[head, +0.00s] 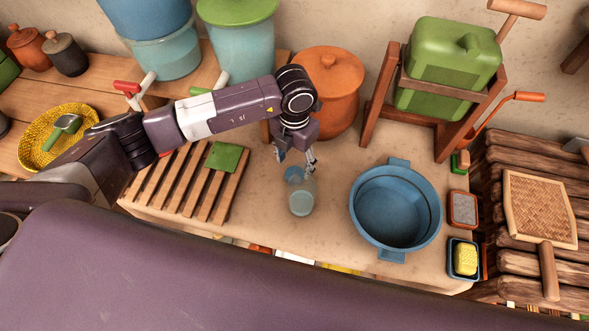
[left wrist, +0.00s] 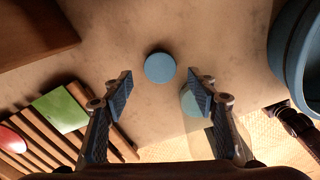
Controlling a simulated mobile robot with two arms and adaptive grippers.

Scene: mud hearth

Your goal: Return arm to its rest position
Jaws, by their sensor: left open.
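My left gripper (head: 296,160) hangs from my arm over the counter, left of the blue basin. In the left wrist view its fingers (left wrist: 160,88) are spread wide with nothing between the pads. A round blue disc (left wrist: 160,67) lies on the counter below and beyond the fingertips; it shows in the head view (head: 293,174) just under the gripper. A clear glass (head: 302,200) with a pale teal bottom stands beside the disc, close to the gripper. In the left wrist view the right-hand finger partly covers the glass.
A blue basin (head: 396,207) stands right of the glass. A slatted wooden rack (head: 190,190) with a green piece (head: 224,156) lies left. An orange clay pot (head: 329,85) and a wooden stand (head: 378,95) holding a green jerrycan (head: 447,68) are behind. Bare counter surrounds the glass.

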